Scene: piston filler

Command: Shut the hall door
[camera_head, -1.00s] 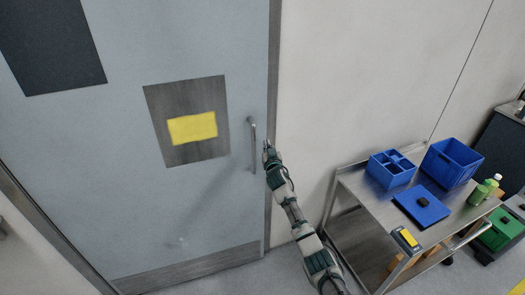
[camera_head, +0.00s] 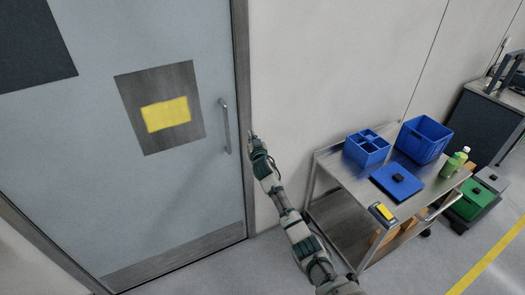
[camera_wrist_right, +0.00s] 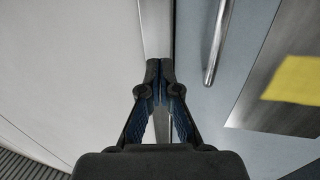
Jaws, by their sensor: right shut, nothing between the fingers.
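The hall door (camera_head: 90,130) is light blue-grey and fills the left of the head view. It looks flush with its metal frame (camera_head: 240,90) on the handle side, though I cannot tell if it is latched. Its upright bar handle (camera_head: 226,126) is near that edge and also shows in the right wrist view (camera_wrist_right: 216,45). My right gripper (camera_head: 252,136) is shut and empty, to the right of the handle and apart from it. In the right wrist view its fingertips (camera_wrist_right: 160,62) are together in front of the frame strip. My left gripper is out of view.
A pale wall (camera_head: 320,70) lies right of the door. A steel cart (camera_head: 345,182) stands against it, holding blue bins (camera_head: 424,138), a blue board (camera_head: 390,185) and a green bottle (camera_head: 454,163). Floor shows below the door.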

